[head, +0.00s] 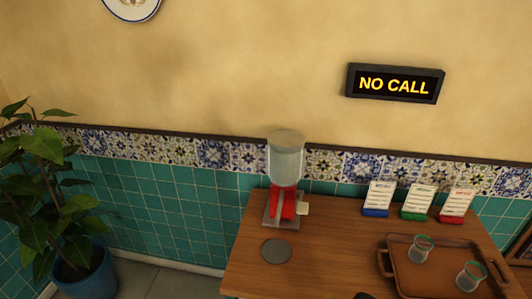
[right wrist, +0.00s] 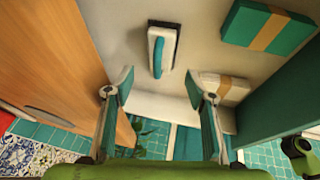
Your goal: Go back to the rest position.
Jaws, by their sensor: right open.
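My right gripper (right wrist: 162,88) shows in the right wrist view with its two fingers spread wide and nothing between them. It is not clearly seen in the head view. My left gripper is not in view. In the head view, a dispenser (head: 285,160) with a clear tank and red body stands at the back of the wooden table (head: 330,248). A round grey disc (head: 276,251) lies in front of it. A brown tray (head: 408,283) at the right holds two glasses, one (head: 421,249) behind the other (head: 471,275).
Three cards stand on blue (head: 376,212), green (head: 415,216) and red (head: 450,219) bases at the table's back. A potted plant (head: 85,272) is at the left. The right wrist view shows a wooden panel (right wrist: 45,50), a teal box (right wrist: 268,27) and a white-and-teal brush-like object (right wrist: 161,50).

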